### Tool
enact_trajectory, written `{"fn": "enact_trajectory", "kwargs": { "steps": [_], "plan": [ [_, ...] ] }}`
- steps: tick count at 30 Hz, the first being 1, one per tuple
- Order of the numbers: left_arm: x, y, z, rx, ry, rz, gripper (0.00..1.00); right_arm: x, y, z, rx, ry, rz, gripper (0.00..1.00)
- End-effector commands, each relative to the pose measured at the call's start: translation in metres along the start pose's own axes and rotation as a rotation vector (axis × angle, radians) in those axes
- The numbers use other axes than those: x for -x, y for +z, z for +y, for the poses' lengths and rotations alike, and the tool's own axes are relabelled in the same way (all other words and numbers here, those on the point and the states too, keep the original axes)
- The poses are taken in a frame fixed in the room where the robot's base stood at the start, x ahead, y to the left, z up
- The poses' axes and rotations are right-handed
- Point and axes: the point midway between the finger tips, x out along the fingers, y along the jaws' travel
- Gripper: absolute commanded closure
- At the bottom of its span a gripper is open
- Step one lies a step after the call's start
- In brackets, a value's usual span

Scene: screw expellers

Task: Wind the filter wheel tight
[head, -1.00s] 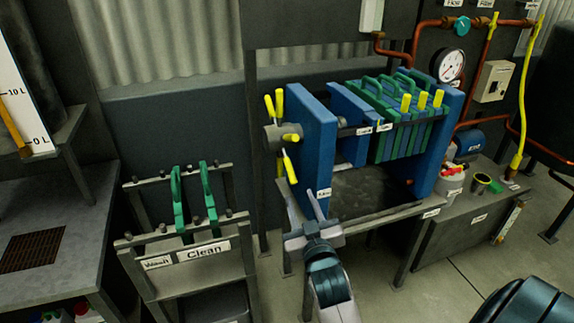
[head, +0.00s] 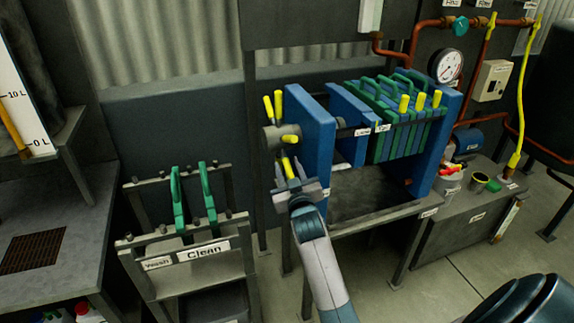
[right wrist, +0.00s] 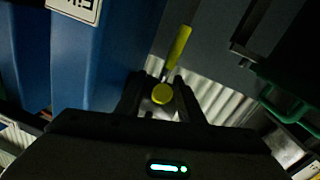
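The filter wheel is a grey hub (head: 270,138) with several yellow-tipped handles, on the left of the blue end plate (head: 310,135) of the filter press in the head view. My right gripper (head: 291,172) is at the wheel's lower handle, left of the end plate. In the right wrist view its two fingers (right wrist: 158,98) stand apart, with a round yellow handle end (right wrist: 159,95) seen between them. Another yellow handle (right wrist: 179,42) points up beyond. I cannot tell whether a finger touches a handle. My left gripper is not in view.
Green and blue filter plates (head: 402,125) stand in the press on the right. A rack (head: 205,252) labelled Clean, holding two green-handled plates, stands left of my right arm. A grey bench (head: 40,225) is at the far left. A pressure gauge (head: 446,66) sits behind the press.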

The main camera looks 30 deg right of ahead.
Motion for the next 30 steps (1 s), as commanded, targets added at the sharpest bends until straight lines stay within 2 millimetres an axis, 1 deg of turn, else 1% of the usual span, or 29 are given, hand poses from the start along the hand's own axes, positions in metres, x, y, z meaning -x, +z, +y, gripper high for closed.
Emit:
{"fn": "enact_trajectory", "kwargs": {
  "steps": [3,6,15,17,18,19,20,30],
  "plan": [
    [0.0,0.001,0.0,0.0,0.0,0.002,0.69,-0.01,0.0,0.0,0.0,0.0,0.0,0.65],
    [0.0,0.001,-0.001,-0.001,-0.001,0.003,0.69,-0.013,0.0,0.0,-0.001,0.0,-0.001,0.65],
    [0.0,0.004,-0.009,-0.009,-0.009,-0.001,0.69,-0.014,0.001,0.0,-0.001,0.0,-0.001,0.65],
    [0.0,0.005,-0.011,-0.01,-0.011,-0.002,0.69,-0.014,0.0,0.0,-0.001,0.0,-0.001,0.8],
    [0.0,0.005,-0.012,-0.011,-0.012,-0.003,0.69,-0.014,0.0,0.0,-0.001,0.0,-0.001,0.89],
    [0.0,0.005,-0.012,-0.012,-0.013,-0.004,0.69,-0.014,0.0,0.0,-0.001,0.0,-0.001,0.97],
    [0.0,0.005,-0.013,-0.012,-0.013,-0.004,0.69,-0.014,0.0,0.0,-0.001,0.0,-0.001,1.0],
    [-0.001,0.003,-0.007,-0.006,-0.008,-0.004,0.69,-0.014,0.001,-0.001,-0.001,0.0,0.003,1.0]
  ]
}}
